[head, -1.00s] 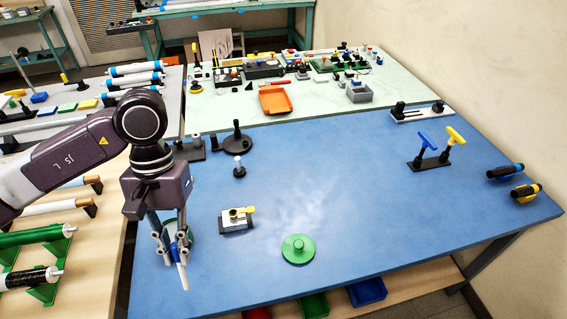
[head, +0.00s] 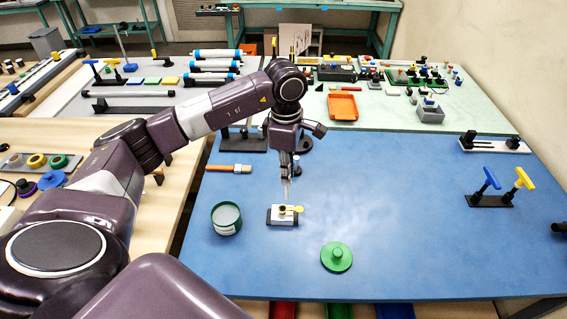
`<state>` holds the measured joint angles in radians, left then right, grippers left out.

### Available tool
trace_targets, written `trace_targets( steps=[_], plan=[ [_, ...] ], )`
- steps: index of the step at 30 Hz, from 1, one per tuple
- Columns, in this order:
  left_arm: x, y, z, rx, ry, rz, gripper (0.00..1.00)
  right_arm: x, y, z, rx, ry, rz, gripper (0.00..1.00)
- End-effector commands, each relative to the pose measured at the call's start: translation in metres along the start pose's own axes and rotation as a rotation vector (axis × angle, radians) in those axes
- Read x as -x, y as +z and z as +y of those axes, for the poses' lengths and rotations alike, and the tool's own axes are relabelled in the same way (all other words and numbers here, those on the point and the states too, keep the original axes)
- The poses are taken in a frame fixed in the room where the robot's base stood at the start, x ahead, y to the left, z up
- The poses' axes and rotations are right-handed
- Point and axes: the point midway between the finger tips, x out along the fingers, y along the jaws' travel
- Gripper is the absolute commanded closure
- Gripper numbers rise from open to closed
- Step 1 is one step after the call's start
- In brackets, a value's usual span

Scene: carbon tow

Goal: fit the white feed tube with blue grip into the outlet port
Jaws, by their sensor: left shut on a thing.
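My left gripper (head: 285,170) is shut on the white feed tube (head: 286,190), which points down. Its blue grip is hard to make out between the fingers. The tube's lower end shows just behind and above this block in the head view. I cannot tell whether it touches the port. My right gripper is not in view.
A green-rimmed round container (head: 227,219) stands left of the block, and a green knobbed disc (head: 336,257) lies to its front right. A brush (head: 230,169) lies behind on the left. A T-handle stand (head: 490,200) is at the right. The table's middle right is clear.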

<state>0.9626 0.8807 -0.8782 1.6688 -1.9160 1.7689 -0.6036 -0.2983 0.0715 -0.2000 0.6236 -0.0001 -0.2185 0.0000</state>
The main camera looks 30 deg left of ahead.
Motion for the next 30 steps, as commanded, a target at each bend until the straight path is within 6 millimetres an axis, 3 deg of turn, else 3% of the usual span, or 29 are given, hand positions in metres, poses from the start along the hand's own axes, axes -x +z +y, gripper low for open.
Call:
trace_targets(
  steps=[7,22,30],
  plan=[
    [-0.002,-0.015,0.015,0.2,0.002,0.027,1.0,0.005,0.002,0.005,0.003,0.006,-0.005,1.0],
    [-0.004,-0.015,0.015,0.203,0.004,0.026,1.0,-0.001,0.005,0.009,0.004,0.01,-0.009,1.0],
    [-0.026,-0.016,0.015,0.202,0.003,0.027,1.0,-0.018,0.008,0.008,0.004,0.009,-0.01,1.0]
  ],
)
